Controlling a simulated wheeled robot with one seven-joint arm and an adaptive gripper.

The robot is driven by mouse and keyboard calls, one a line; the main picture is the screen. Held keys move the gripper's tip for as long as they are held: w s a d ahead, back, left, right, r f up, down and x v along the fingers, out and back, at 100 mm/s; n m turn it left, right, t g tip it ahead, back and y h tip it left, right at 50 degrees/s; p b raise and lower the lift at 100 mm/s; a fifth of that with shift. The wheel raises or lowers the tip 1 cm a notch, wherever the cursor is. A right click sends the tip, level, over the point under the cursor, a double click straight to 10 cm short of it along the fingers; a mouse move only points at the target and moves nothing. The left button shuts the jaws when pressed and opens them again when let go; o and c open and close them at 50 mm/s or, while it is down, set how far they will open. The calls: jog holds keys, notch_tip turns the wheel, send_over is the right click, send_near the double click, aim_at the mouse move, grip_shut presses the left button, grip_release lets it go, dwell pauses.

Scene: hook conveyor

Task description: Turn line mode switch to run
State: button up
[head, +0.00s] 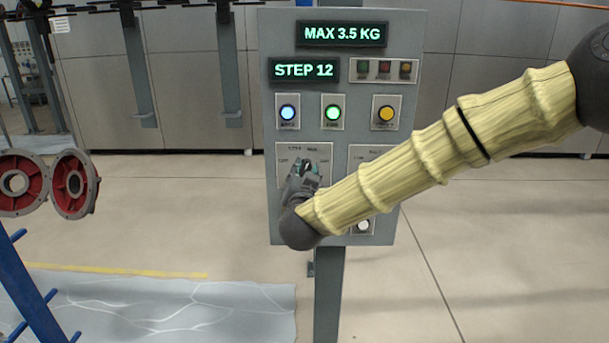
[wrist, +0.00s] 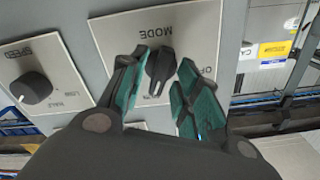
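The line mode switch is a black rotary knob (wrist: 160,66) on a light plate marked MODE (wrist: 150,30) in the wrist view. A white line on the knob points toward the bottom of that view. A label beside the right finger seems to read OFF; the other position labels are hidden or unreadable. In the head view the switch plate (head: 285,152) is at the panel's lower left, and my gripper covers the knob there. My gripper (wrist: 163,64) has its teal-padded fingers on either side of the knob, very close to it, with no clear squeeze visible.
The grey control panel (head: 270,90) stands on a post, with displays MAX 3.5 KG and STEP 12 and lit buttons. A SPEED knob (wrist: 32,87) sits beside the mode plate. Red round parts (head: 72,183) hang at the far left, near a blue rack (head: 25,280).

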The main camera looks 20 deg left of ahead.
jog(key=shift+s, duration=0.15)
jog(key=v, duration=1.1)
jog(key=shift+s, duration=0.35)
jog(key=shift+d, duration=0.15)
jog(key=d+f+n+g, duration=0.15)
jog(key=d+f, duration=0.25)
jog(key=f, duration=0.6)
jog(key=d+f+g, duration=0.3)
jog(key=d+f, duration=0.1)
jog(key=f, duration=0.6)
jog(key=s+d+f+g+h, duration=0.15)
jog(key=s+d+f, duration=0.35)
jog(key=f, duration=0.5)
jog(key=s+d+f+g, duration=0.35)
jog(key=d+f, duration=0.25)
jog(key=f, duration=0.4)
jog(key=s+d+f+g+h, duration=0.1)
jog(key=s+d+f+g, duration=0.1)
jog(key=s+d+f, duration=0.3)
jog(key=s+d+f+g+h, duration=0.1)
jog(key=s+d+f+g, duration=0.2)
jog(key=s+d, duration=0.7)
jog(key=s+d+f+g+h, duration=0.1)
jog(key=s+d+f+g, duration=0.2)
jog(key=s+d+f, duration=0.4)
jog(key=s+d, duration=0.1)
jog(key=s, duration=0.4)
jog(key=shift+s+f, duration=0.2)
jog(key=shift+f, duration=0.2)
